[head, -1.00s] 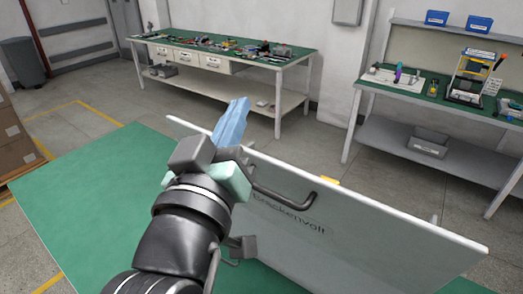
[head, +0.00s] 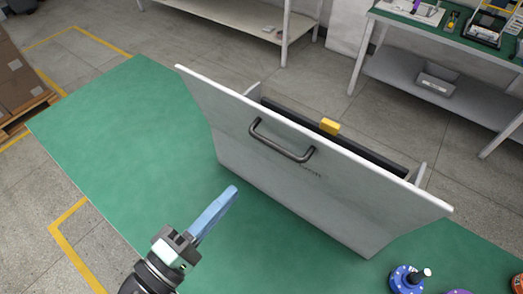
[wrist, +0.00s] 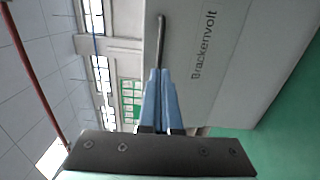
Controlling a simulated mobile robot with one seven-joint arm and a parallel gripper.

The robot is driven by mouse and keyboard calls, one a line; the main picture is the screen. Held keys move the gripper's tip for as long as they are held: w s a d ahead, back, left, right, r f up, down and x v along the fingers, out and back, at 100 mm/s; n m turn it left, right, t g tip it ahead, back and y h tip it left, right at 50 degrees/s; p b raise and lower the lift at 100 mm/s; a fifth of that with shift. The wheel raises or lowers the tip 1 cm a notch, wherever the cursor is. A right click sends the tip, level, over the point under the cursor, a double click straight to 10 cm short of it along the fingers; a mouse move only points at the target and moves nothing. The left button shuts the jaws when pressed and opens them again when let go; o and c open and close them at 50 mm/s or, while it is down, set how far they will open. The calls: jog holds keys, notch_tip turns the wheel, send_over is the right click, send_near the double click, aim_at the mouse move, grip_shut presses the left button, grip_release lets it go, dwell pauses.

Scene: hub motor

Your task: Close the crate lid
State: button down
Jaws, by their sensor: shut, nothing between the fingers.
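The crate lid (head: 295,185) is a large pale grey panel standing up, tilted, on the green worktop. A dark bar handle (head: 282,140) is on the side facing me. A yellow piece (head: 330,126) shows behind the lid's top edge. The crate body is mostly hidden behind the lid; a dark edge (head: 360,147) of it shows. My gripper (head: 230,192) has blue fingers, shut and empty, to the left of the lid and apart from it in the head view. In the wrist view the fingers (wrist: 160,75) point along the lid (wrist: 215,60) with its "Brackenvolt" lettering, near the handle (wrist: 160,40).
The green worktop (head: 110,140) is clear to the left of the lid. A blue round part (head: 408,279) and a purple one (head: 458,292) sit at the front right. Workbenches (head: 440,35) stand behind across the floor. Stacked boxes (head: 20,80) are at the far left.

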aim_at(273, 147)
jog(key=p+x, duration=0.3)
jog(key=x, duration=0.6)
jog(key=shift+w+d+r+p, duration=0.1)
jog(key=shift+w+r+p, duration=0.1)
jog(key=shift+p, duration=0.1)
jog(key=shift+w+d+f, duration=0.1)
jog(key=shift+w+d, duration=0.15)
jog(key=shift+w, duration=0.05)
